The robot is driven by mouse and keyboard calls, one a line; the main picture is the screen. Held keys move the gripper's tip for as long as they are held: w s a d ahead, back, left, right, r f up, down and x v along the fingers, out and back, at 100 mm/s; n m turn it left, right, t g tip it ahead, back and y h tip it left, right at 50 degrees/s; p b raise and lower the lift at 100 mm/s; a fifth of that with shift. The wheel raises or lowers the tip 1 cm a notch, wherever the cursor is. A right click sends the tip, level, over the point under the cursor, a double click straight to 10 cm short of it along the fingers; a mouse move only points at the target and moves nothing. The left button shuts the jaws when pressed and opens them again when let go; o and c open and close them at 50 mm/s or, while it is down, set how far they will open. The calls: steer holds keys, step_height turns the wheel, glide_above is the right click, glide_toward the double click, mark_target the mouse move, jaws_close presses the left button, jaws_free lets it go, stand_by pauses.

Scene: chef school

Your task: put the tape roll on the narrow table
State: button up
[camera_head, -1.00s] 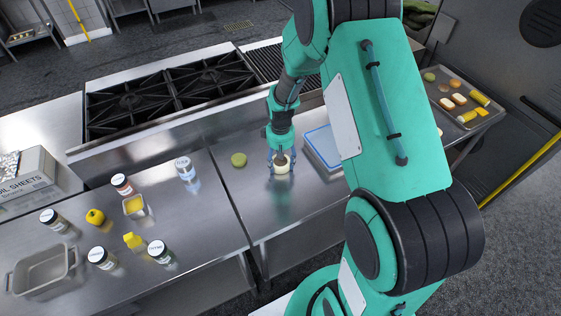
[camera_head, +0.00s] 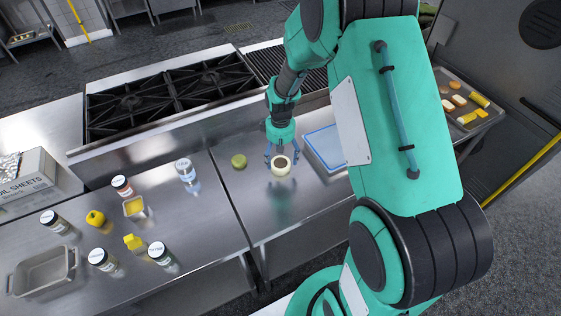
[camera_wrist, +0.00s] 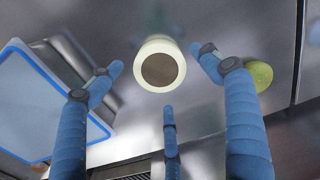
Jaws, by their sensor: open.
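The tape roll (camera_head: 281,165) is a short cream ring with a dark centre. It appears to rest on the right-hand steel table (camera_head: 285,215), which may be the narrow table; I cannot tell for sure. My gripper (camera_head: 281,156) is open, with its blue fingers spread just behind and above the roll. In the wrist view the tape roll (camera_wrist: 143,72) shows end-on between the spread fingertips, with visible gaps to the fingers and no clear contact. The roll's far side is hidden in the head view.
A green round item (camera_head: 239,161) lies left of the roll. A blue-rimmed board (camera_head: 325,146) lies to its right. The left steel table (camera_head: 210,225) holds several jars, yellow items and a grey pan (camera_head: 42,272). A stove (camera_head: 170,95) stands behind. The table's front is clear.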

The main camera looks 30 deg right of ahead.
step_height(320, 180, up, 8)
stand_by(0.4)
steer(key=shift+r, duration=0.1)
stand_by(0.4)
step_height(320, 180, up, 12)
steer(key=t, duration=0.1)
glide_above(281, 163)
steer(key=s+a, duration=0.4)
steer(key=s+a+r+m+t, duration=0.1)
steer(key=s+a+r+t, duration=0.15)
steer(key=s+r, duration=0.6)
steer(key=s+a+r+m+t, duration=0.1)
steer(key=s+a+r, duration=0.1)
steer(key=s+r, duration=0.3)
steer(key=s+a+r+m+t, duration=0.1)
steer(key=s+a+r, duration=0.2)
steer(key=s, duration=0.7)
steer(key=shift+v, duration=0.9)
